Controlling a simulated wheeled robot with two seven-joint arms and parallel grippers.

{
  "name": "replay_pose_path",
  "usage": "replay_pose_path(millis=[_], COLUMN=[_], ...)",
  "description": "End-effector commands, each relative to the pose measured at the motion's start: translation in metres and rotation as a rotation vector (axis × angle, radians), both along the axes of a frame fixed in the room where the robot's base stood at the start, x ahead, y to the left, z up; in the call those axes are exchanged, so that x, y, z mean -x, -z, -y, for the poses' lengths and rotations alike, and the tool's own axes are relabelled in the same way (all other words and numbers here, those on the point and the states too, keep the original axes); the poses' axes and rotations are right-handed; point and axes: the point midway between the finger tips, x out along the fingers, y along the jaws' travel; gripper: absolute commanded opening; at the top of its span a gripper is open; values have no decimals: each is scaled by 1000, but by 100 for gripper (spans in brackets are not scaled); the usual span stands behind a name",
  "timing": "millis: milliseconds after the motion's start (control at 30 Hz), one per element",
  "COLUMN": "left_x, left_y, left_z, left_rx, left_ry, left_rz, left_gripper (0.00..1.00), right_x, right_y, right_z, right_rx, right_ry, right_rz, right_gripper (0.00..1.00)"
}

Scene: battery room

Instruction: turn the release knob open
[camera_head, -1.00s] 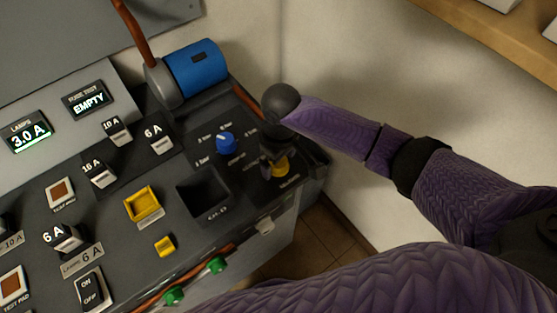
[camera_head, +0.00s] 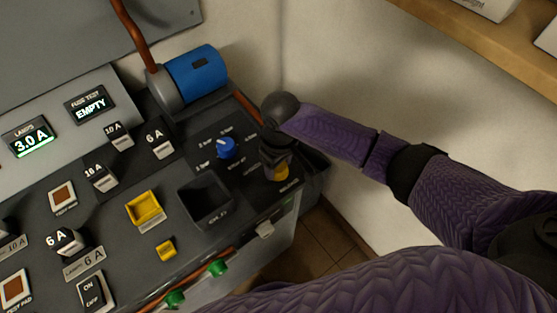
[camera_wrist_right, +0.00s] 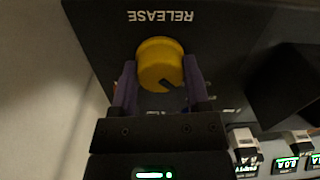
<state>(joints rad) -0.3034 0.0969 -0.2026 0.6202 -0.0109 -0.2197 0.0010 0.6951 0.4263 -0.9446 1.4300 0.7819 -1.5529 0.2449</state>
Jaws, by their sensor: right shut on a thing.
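The release knob (camera_head: 281,173) is a round yellow knob at the right end of the dark panel, partly covered by my right gripper (camera_head: 275,158). In the right wrist view the yellow knob (camera_wrist_right: 160,62) stands between the two purple fingers of my right gripper (camera_wrist_right: 160,88), which is shut on it. A dark mark shows on the knob's lower right edge in that view. The word RELEASE is printed upside down above it there; another label below is mostly hidden. My left gripper is not in view.
A blue knob (camera_head: 226,148) and an empty dark square bin (camera_head: 206,201) are left of the gripper. A blue cylinder (camera_head: 196,73) with a lever stands behind. The wall (camera_head: 340,70) is close on the right. Several fuses and a yellow socket (camera_head: 145,208) are farther left.

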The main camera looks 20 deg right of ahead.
Motion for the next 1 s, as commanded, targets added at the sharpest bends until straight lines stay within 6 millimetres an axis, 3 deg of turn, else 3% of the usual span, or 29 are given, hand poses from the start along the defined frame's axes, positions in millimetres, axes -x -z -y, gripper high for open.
replay_pose_path(millis=[500,1000], left_x=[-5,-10], left_y=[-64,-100], left_z=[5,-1], left_rx=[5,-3], left_ry=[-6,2], left_rz=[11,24], left_gripper=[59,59], right_x=[1,1], right_y=[-6,-3], right_z=[-1,-2], right_rx=[-2,-3], right_ry=[424,899], right_rz=[-3,-3], right_gripper=[1,1])
